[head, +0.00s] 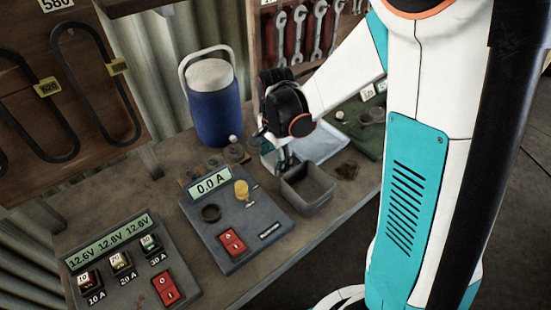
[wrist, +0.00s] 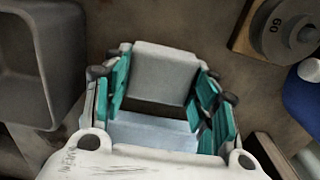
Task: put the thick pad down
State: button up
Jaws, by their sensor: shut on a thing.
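My gripper (wrist: 163,88) is shut on a grey block-like piece, the thick pad (wrist: 166,62), held between its teal finger pads in the wrist view. The pad has a light face and a darker side. In the head view my gripper (head: 283,160) hangs over the bench between the blue jug and the grey bin. The pad cannot be made out clearly there. A pale blue tray (head: 322,141) lies behind and right of my gripper; a pale blue surface (wrist: 150,131) also shows past the fingers in the wrist view.
An open grey bin (head: 307,188) stands close to my gripper. A blue jug (head: 215,112) and a wooden block with round weights (head: 236,154) stand behind left. A meter box (head: 236,222) and a switch box (head: 122,265) lie in front.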

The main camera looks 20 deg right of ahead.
aim_at(275, 158)
jog(key=shift+s+f+b, duration=0.2)
jog(key=shift+f+b, duration=0.1)
jog(key=shift+f, duration=0.1)
jog(key=shift+c, duration=0.4)
jog(key=o, duration=1.2)
jog(key=shift+o, duration=0.4)
jog(key=shift+w+f, duration=0.1)
jog(key=shift+w, duration=0.05)
notch_tip(275, 158, up, 13)
jog(key=p, duration=0.5)
jog(key=s+r+n+t, duration=0.3)
jog(key=s+r+n, duration=0.1)
jog(key=s+n, duration=0.3)
jog(key=s+r+n+t, duration=0.4)
jog(key=s+r+n, duration=0.1)
jog(key=s+n, duration=0.2)
jog(key=shift+s+a, duration=0.15)
jog(key=shift+s, duration=0.35)
